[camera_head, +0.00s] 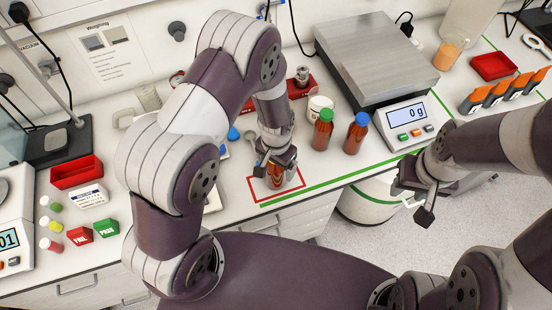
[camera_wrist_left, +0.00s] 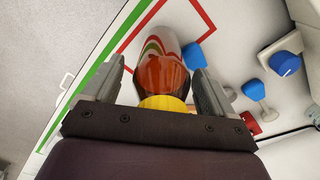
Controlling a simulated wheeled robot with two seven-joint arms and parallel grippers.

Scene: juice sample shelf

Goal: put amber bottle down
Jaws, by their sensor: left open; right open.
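The amber bottle (camera_head: 276,180) with a yellow cap stands on the white bench inside a red square outline (camera_head: 256,197), partly hidden by my gripper in the head view. In the left wrist view the bottle (camera_wrist_left: 162,72) sits between the two fingers, with a gap visible at the sides. My left gripper (camera_head: 275,164) is open around it. My right gripper (camera_head: 424,196) is open and empty, in the air before the bench's front edge.
Two more amber bottles, green-capped (camera_head: 322,130) and blue-capped (camera_head: 355,135), stand right of the outline near a white jar (camera_head: 319,106). A scale (camera_head: 372,60) reads 0 g. A green line (camera_head: 330,182) runs along the bench. Red and green blocks lie left.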

